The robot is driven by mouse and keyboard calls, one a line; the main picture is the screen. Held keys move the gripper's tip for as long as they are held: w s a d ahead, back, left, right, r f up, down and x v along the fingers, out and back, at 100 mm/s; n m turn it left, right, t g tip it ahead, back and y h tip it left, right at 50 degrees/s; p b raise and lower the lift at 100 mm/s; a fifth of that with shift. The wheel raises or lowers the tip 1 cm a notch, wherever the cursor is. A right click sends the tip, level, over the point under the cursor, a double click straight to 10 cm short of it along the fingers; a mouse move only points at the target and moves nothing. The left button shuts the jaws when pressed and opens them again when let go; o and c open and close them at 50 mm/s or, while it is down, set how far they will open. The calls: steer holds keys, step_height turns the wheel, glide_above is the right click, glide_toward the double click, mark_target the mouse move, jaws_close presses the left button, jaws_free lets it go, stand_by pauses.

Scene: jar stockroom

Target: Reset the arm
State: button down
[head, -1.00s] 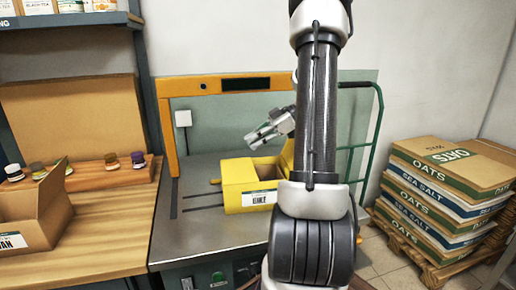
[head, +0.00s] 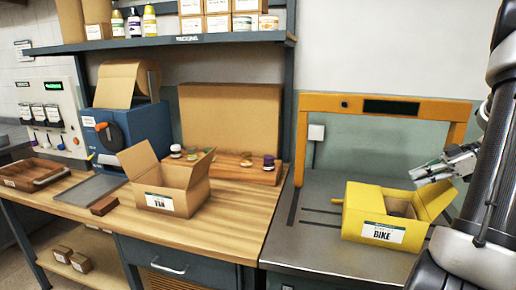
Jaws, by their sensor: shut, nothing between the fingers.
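My gripper (head: 446,167) is at the right of the head view, above the right side of an open yellow box (head: 385,237). Its fingers look shut, with nothing seen between them. The yellow box has a white label reading "BIKE" and stands on a grey machine top under an orange frame. Something dark shows inside the box, too small to tell. My arm fills the right edge of the picture and hides part of what is behind it.
An open cardboard box (head: 168,190) stands on the wooden bench (head: 225,222) at the left. A wooden rack (head: 228,168) with several small jars is behind it. A blue machine (head: 150,122) and a brown tray (head: 38,172) are further left. A shelf (head: 185,41) runs above.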

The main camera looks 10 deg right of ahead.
steer(key=s+a+r+m+g+h, duration=0.2)
steer(key=s+a+r, duration=0.1)
steer(key=a, duration=0.4)
steer(key=s+a+r+m+g+h, duration=0.2)
steer(key=s+a+r, duration=0.1)
steer(key=a, duration=0.4)
steer(key=s+a+r+m+t+h, duration=0.2)
steer(key=s+a+m+h, duration=0.3)
steer(key=s+m, duration=0.3)
steer(key=shift+s+t+h, duration=0.5)
steer(key=shift+s+t, duration=0.2)
steer(key=shift+s, duration=0.45)
